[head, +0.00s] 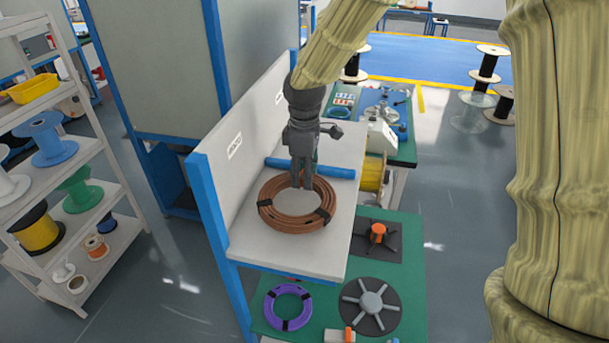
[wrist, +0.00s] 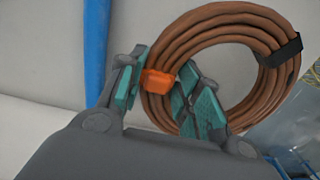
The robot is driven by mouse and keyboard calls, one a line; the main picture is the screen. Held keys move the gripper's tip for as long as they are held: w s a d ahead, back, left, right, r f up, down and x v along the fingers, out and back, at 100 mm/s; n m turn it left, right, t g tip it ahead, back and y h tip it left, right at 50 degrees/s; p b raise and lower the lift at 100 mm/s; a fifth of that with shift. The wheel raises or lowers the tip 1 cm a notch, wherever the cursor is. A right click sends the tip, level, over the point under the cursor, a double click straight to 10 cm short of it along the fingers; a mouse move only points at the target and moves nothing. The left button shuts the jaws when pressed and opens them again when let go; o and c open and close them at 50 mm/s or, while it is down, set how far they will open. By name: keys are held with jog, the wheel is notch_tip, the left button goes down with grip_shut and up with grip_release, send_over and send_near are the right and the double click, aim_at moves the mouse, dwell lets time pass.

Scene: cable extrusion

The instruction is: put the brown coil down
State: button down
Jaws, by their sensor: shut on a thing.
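The brown coil (head: 292,220) is a flat ring of cable with black ties, over the light shelf top (head: 318,256) in the head view. In the wrist view the coil (wrist: 222,22) fills the upper right, with an orange piece (wrist: 159,82) on its near side. My gripper (head: 302,186) reaches down from above to the coil's far side. In the wrist view my gripper (wrist: 160,98) has its teal finger pads on either side of the coil's band, shut on it at the orange piece. I cannot tell whether the coil's underside touches the surface.
A blue bar (head: 312,168) lies behind the coil. A white back panel (head: 235,150) with a blue edge stands at the left. Below is a green surface with a purple coil (head: 288,307) and a grey spoked reel (head: 370,303). The shelf top's front is clear.

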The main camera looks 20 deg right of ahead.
jog(key=shift+w+f+p, duration=0.2)
jog(key=shift+w+f, duration=0.05)
jog(key=shift+f, duration=0.3)
jog(key=shift+w+f+p, duration=0.2)
jog(key=shift+f, duration=0.35)
jog(key=shift+s+r, duration=0.1)
jog(key=shift+s, duration=0.2)
jog(key=c, duration=1)
grip_release()
jog(key=shift+w+f, duration=0.15)
jog(key=shift+f, duration=0.05)
jog(key=shift+r, duration=0.1)
jog(key=shift+r+b, duration=0.3)
notch_tip(320, 180, up, 12)
jog(key=b, duration=0.5)
jog(key=shift+f, duration=0.25)
